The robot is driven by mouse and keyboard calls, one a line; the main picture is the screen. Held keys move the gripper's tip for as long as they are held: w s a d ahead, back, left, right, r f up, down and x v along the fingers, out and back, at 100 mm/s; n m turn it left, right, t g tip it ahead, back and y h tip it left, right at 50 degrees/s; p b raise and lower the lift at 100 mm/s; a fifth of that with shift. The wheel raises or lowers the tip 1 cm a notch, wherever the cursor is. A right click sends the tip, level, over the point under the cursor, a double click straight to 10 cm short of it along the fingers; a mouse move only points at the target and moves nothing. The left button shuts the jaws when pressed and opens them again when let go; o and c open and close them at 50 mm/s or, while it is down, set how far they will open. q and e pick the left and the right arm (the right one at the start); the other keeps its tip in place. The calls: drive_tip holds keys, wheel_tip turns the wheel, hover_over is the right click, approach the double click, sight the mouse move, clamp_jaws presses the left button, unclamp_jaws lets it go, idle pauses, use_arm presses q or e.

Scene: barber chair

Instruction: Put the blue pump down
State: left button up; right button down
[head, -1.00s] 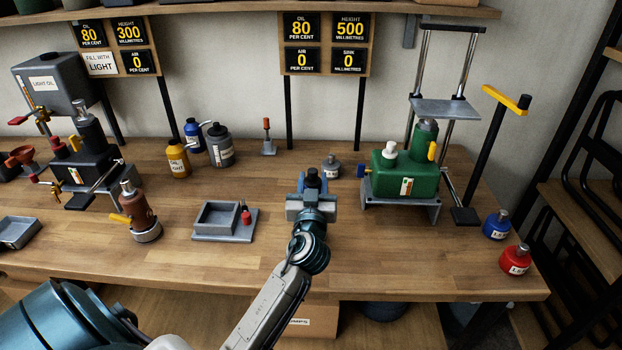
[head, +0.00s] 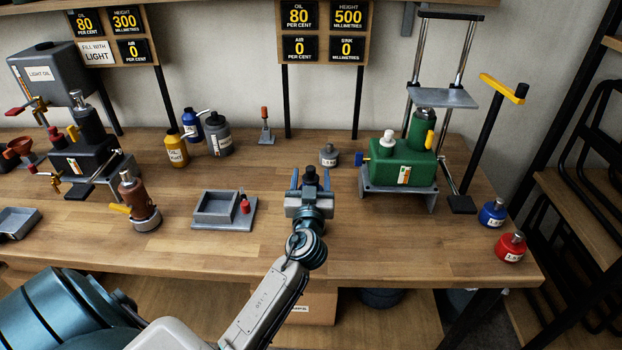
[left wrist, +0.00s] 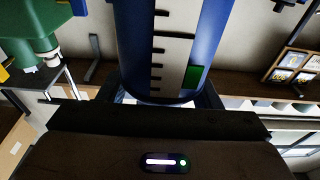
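The blue pump (left wrist: 165,40) fills the middle of the left wrist view, which is upside down. It shows a white scale with black marks and a green patch. My left gripper (head: 311,179) is over the bench in the head view, with its blue fingers spread on either side of a dark knob-like part. The fingers stand either side of the pump's body, and light gaps show beside it. In the head view my gripper hides most of the pump, so its contact with the bench is hard to tell. My right gripper is not in view.
The green pump (head: 403,160) on its grey stand is to the right. A small grey jar (head: 329,155) stands just behind my gripper. A grey tray (head: 215,218) lies to the left. Bench space right of my gripper is clear.

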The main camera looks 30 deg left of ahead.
use_arm(q)
drive_tip(key=shift+f, duration=0.1)
drive_tip(key=b+v, duration=0.4)
drive_tip(key=v, duration=0.8)
drive_tip(key=shift+b, duration=0.35)
